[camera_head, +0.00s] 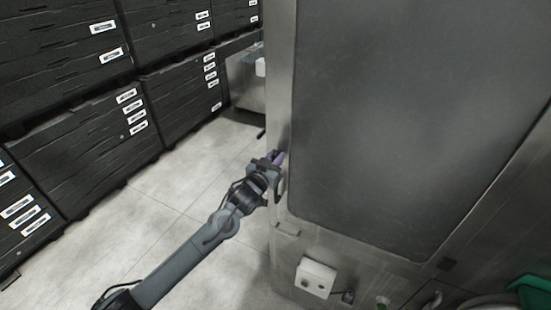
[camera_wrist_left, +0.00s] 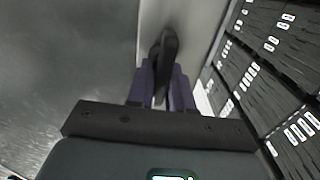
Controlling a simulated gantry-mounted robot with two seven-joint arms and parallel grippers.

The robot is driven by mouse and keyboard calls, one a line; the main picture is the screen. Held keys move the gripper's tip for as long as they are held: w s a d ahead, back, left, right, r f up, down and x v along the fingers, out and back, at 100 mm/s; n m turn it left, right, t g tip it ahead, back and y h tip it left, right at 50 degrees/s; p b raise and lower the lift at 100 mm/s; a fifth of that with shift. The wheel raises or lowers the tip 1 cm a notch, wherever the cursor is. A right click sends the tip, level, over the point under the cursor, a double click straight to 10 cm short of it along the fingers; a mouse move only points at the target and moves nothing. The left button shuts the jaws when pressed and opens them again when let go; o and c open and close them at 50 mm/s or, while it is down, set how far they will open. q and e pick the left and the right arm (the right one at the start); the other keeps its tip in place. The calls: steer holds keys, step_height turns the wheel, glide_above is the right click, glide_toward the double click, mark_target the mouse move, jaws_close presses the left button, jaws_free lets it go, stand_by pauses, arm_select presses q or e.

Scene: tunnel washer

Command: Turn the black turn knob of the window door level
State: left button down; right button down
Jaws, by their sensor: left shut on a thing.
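The window door (camera_head: 400,120) is a large dark pane in a steel frame, filling the right half of the head view. My left gripper (camera_head: 277,157) is at the left edge of its frame. In the left wrist view the black turn knob (camera_wrist_left: 169,45) stands between the purple fingers of my left gripper (camera_wrist_left: 163,85), which are shut on it. The knob points lengthwise away from the gripper in that view. In the head view the knob is mostly hidden by the gripper. My right gripper is in neither view.
Stacked black crates (camera_head: 100,130) with white labels line the left side. The tiled floor (camera_head: 170,220) between crates and machine is clear. A white box (camera_head: 315,278) sits on the machine below the door. A green object (camera_head: 533,290) is at the lower right.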

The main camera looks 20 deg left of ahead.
arm_select(q)
steer(key=m, duration=0.2)
steer(key=m+b, duration=0.1)
steer(key=m, duration=0.1)
steer(key=shift+d+f, duration=0.15)
steer(key=shift+d, duration=0.05)
steer(key=shift+s+d+f+m+b, duration=0.15)
steer(key=shift+m+b, duration=0.8)
steer(key=shift+m, duration=1.3)
steer(key=shift+w+d+f+m+b, duration=0.15)
steer(key=shift+m+b, duration=0.75)
steer(key=shift+m, duration=1.3)
steer(key=shift+s+f+m+b, duration=0.15)
steer(key=shift+m+b, duration=0.8)
steer(key=shift+m, duration=1.3)
steer(key=c, duration=1.2)
jaws_free()
steer(key=shift+o, duration=0.2)
